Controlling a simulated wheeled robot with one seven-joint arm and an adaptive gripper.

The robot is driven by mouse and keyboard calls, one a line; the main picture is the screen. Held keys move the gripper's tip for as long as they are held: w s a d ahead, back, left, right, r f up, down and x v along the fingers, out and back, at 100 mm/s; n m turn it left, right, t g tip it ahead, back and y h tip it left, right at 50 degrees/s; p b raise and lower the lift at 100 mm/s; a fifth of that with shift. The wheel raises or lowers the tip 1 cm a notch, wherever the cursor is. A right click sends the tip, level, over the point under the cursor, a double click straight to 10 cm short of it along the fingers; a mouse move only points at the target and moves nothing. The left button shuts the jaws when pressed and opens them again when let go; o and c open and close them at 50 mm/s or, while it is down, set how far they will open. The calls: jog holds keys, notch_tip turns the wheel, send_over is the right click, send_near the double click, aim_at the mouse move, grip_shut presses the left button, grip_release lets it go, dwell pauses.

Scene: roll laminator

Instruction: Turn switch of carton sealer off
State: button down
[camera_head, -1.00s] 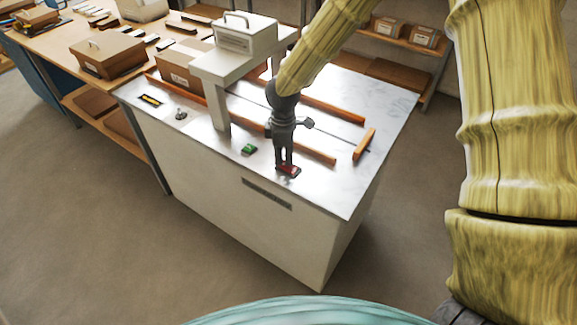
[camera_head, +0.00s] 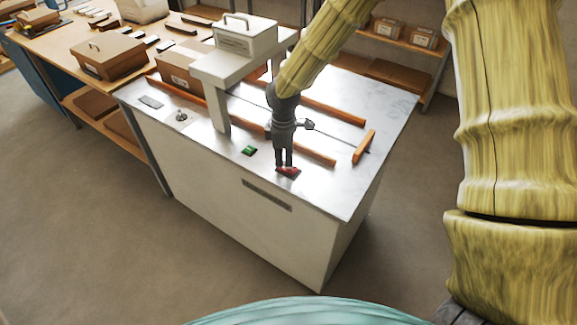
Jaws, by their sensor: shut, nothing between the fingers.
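The carton sealer (camera_head: 230,195) is a white cabinet with a shiny metal top and a white arch over it. A small red switch (camera_head: 290,172) on a dark base sits near its front right edge. A green switch (camera_head: 249,151) sits to the left of it. My gripper (camera_head: 284,165) is shut and points down at the red switch. Its fingertips are at the switch and partly cover it; I cannot tell if they touch.
Orange guide rails (camera_head: 315,154) run along the top, and a short orange bar (camera_head: 364,144) stands at the right. A brown carton (camera_head: 182,70) is at the arch. A wooden table (camera_head: 60,45) with boxes is behind left. The floor in front is clear.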

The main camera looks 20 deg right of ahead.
aim_at(284, 166)
jog(key=shift+r+p, duration=2.45)
jog(key=shift+r, duration=0.7)
jog(key=shift+s+f, duration=0.1)
